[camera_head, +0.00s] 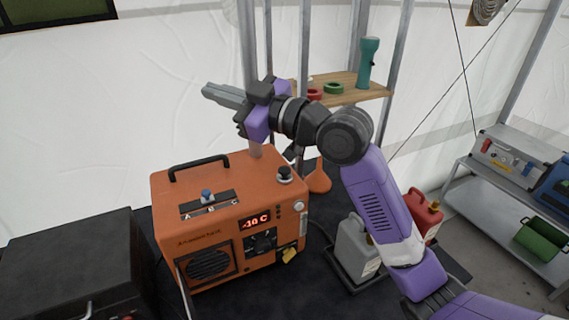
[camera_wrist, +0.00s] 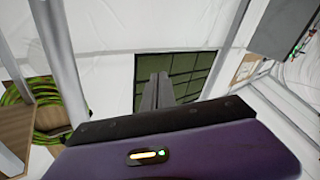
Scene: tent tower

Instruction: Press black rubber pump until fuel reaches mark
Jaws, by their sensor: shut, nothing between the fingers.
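My gripper (camera_head: 208,93) is shut and empty, raised above and behind the orange heater and pointing left. Its closed grey fingers also show in the wrist view (camera_wrist: 157,88). The orange heater unit (camera_head: 195,221) stands on a dark surface, with a red display reading -10 C. A round black piece (camera_head: 284,174) on its top right corner looks like the rubber pump; my gripper is well apart from it. A blue-topped selector (camera_head: 207,196) sits on a plate lettered A, B, C. I cannot make out any fuel level or mark.
A black case (camera_head: 75,265) stands left of the heater. Grey (camera_head: 357,247) and red (camera_head: 424,214) canisters stand to the right, partly behind my arm. A wooden shelf (camera_head: 355,94) behind holds a teal flashlight (camera_head: 368,62) and tape rolls. A metal rack (camera_head: 490,190) stands far right.

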